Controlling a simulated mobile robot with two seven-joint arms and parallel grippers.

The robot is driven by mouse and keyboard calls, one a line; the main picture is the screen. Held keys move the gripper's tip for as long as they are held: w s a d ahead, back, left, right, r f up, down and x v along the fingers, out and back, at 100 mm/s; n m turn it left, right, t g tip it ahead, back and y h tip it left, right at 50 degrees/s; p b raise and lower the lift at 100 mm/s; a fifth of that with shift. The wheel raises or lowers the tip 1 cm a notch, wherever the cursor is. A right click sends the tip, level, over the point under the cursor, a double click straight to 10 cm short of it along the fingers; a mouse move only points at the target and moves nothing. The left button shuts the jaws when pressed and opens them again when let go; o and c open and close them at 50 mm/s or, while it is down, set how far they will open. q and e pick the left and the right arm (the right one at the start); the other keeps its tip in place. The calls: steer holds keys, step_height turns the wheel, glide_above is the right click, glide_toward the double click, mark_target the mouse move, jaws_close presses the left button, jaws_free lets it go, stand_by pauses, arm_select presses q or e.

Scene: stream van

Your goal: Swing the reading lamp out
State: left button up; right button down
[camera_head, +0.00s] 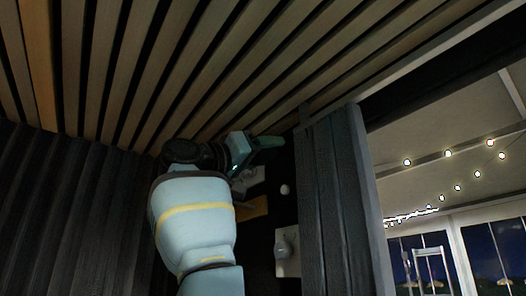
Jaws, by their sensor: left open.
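My left arm rises from the bottom middle, and my left gripper (266,143) is at its far end, close under the slatted ceiling and left of a dark panel. The gripper is open, seen from the side and small. I cannot make out the reading lamp for certain; the gripper and forearm hide part of the dark wall there. A small pale round knob (284,189) sits on that wall just below the gripper. Lower down, a grey rounded fitting (283,245) sits against a pale plate. My right gripper is not in view.
The wooden slatted ceiling (120,70) is close above the gripper. A dark ribbed panel (335,195) stands just right of it. Dark ribbed cladding (75,215) fills the left. Beyond the opening at right are string lights (457,188) and windows.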

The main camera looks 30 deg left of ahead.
arm_select(q)
steer(key=c, duration=1)
steer(key=shift+s+r, duration=0.15)
steer(key=shift+g+y, duration=0.3)
steer(key=shift+g, duration=0.3)
steer(key=o, duration=1)
steer(key=shift+a, duration=0.1)
